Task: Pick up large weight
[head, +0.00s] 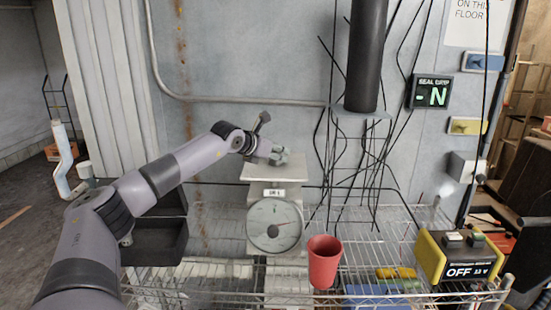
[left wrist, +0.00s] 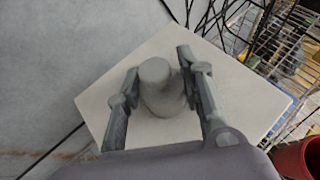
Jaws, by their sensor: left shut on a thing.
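The large weight (left wrist: 162,92) is a grey knobbed cylinder on the pale square top plate (left wrist: 112,103) of the scale, seen from above in the left wrist view. My left gripper (left wrist: 157,64) has one finger on each side of it and is shut on it. In the head view my left gripper (head: 279,156) is just above the scale (head: 274,223) and mostly hides the weight. I cannot tell whether the weight still touches the plate. The scale's round dial faces me. My right gripper is not in view.
The scale stands on a wire shelf (head: 210,222). A red cup (head: 323,262) is right of it, with a yellow and black box (head: 458,256) farther right. A dark cylinder (head: 366,55) stands on a thin wire stand behind. A grey wall (head: 240,60) is close behind the scale.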

